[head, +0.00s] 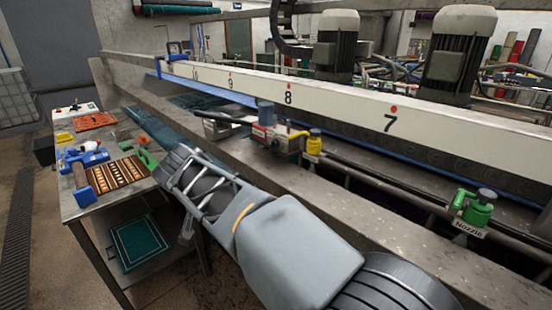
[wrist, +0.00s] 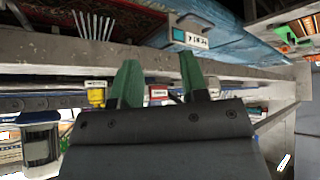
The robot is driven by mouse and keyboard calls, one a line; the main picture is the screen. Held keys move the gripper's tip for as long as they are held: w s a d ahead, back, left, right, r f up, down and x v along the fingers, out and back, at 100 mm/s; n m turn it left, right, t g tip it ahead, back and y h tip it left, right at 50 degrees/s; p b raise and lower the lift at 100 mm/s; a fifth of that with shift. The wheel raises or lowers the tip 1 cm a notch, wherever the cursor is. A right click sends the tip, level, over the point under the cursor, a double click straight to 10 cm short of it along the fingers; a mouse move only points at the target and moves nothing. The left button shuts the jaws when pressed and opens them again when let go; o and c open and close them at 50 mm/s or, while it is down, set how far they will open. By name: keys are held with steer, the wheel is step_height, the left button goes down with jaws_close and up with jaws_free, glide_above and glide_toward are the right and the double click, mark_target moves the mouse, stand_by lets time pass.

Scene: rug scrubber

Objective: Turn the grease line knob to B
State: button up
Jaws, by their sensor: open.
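My gripper (wrist: 160,72) is open and empty in the wrist view, its two green fingers apart. In the head view my arm reaches up and left across the middle, and I cannot make out the fingers there. A red and grey fitting (head: 268,134) with a blue top sits on the machine's front rail. A yellow-topped fitting (head: 314,142) stands just right of it. In the wrist view a red label (wrist: 158,92) shows between and beyond the fingers, with a yellow part (wrist: 96,96) to its left. I cannot tell which fitting is the grease line knob; no B mark is readable.
A green valve (head: 479,208) with a "Nozzle" label stands at right. A white numbered beam (head: 340,105) crosses behind the rail. A metal table (head: 105,205) at left holds tools and a patterned board. A grey box with a label (wrist: 190,36) shows in the wrist view.

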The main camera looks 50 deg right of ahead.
steer(key=w+d+r+m+g+h+b, duration=0.1)
steer(key=w+d+r+m+h+b, duration=0.1)
steer(key=w+d+m+h+b, duration=0.5)
steer(key=m+g+h, duration=0.1)
steer(key=m+g, duration=0.1)
steer(key=m, duration=0.6)
glide_toward(271, 145)
steer(key=shift+t+h, duration=0.3)
steer(key=p+x, duration=0.2)
steer(key=x, duration=0.5)
steer(key=shift+s+d+f+p, duration=0.15)
steer(key=shift+d+f+p, duration=0.05)
steer(key=shift+d+p, duration=0.15)
steer(key=shift+x, duration=0.95)
steer(key=shift+f, duration=0.1)
steer(key=c, duration=0.6)
steer(key=shift+c, duration=0.2)
